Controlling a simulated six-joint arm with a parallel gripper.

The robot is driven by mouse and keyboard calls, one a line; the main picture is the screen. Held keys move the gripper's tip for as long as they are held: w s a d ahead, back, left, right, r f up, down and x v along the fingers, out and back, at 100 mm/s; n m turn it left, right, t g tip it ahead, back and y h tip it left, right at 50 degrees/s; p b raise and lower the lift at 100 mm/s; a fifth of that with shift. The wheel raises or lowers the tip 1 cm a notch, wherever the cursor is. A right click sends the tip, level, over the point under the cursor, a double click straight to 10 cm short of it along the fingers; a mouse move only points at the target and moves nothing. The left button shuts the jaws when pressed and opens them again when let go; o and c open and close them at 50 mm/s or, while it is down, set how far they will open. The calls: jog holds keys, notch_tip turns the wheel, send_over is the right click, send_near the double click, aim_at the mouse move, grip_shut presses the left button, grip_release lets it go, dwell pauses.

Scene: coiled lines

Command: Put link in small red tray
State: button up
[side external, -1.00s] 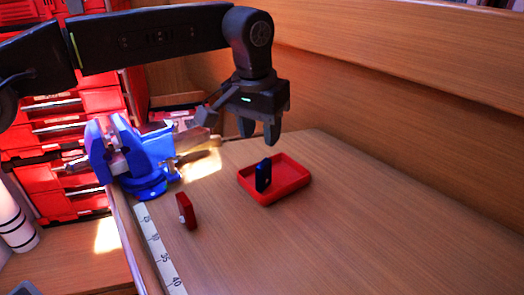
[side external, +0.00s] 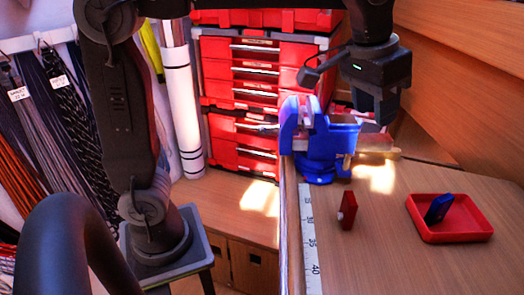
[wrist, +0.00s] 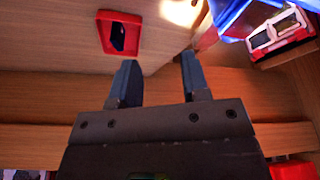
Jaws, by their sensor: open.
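The small red tray (side external: 452,236) lies on the wooden bench at the right of the side view; it also shows at the top of the wrist view (wrist: 133,48). A dark blue flat link-like piece (side external: 437,210) is inside the tray, tilted in the side view; it also shows in the wrist view (wrist: 118,36). A similar red piece (side external: 347,211) stands upright on the bench left of the tray. My gripper (side external: 381,117) is open and empty, raised above the bench and apart from the tray. Its two fingers (wrist: 158,63) show in the wrist view with nothing between them.
A blue vise (side external: 320,145) stands at the bench's left edge, close to my gripper. A white ruler strip (side external: 309,240) runs along that edge. Red drawers (side external: 262,95) stand behind, and a wooden wall (side external: 470,100) bounds the right. Bench between red piece and tray is clear.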

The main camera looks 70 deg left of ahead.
jog(key=s+a+f+t, duration=0.1)
jog(key=s+a+f, duration=0.4)
jog(key=s, duration=0.3)
jog(key=s+a+f+t, duration=0.1)
jog(key=s+a+f, duration=0.3)
jog(key=s, duration=0.4)
jog(key=shift+s+a+f+y, duration=0.3)
jog(key=shift+s+a+f, duration=0.1)
jog(key=shift+f, duration=0.4)
jog(key=shift+d, duration=0.1)
